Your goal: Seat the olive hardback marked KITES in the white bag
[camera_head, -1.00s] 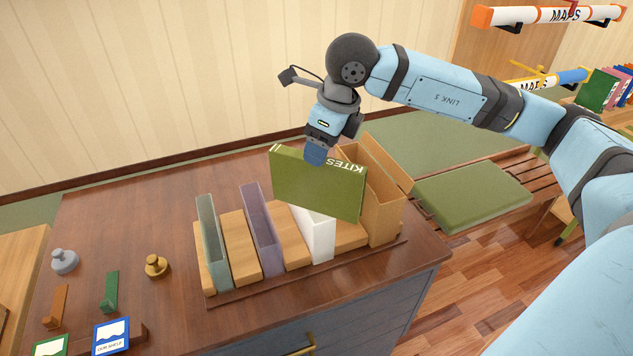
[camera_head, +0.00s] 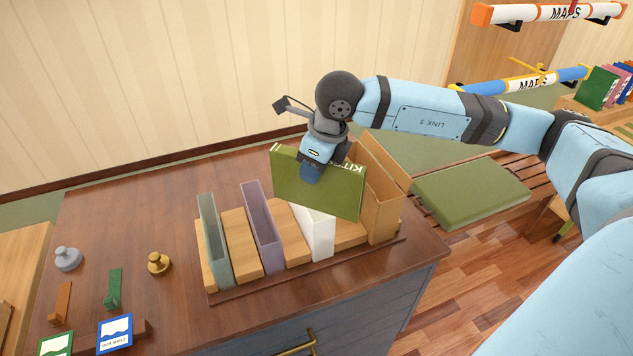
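The olive hardback (camera_head: 310,187) is upright and slightly tilted, over the back of the row of bags, with its broad face toward me. Part of its KITES lettering shows at the upper right. My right gripper (camera_head: 311,172) reaches down from above; one blue finger lies on the near face, below the top edge. The other finger is hidden behind the book, and the gripper looks shut on it. The white bag (camera_head: 321,237) stands below the book, which hides its upper back part and opening. I cannot tell whether they touch. My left gripper is out of view.
A grey-green bag (camera_head: 215,245), a purple bag (camera_head: 264,235) and a tan bag (camera_head: 383,215) stand in the same row, with wooden blocks between. A brass knob-shaped piece (camera_head: 159,263) and small stands sit left. The desk's right front corner is clear.

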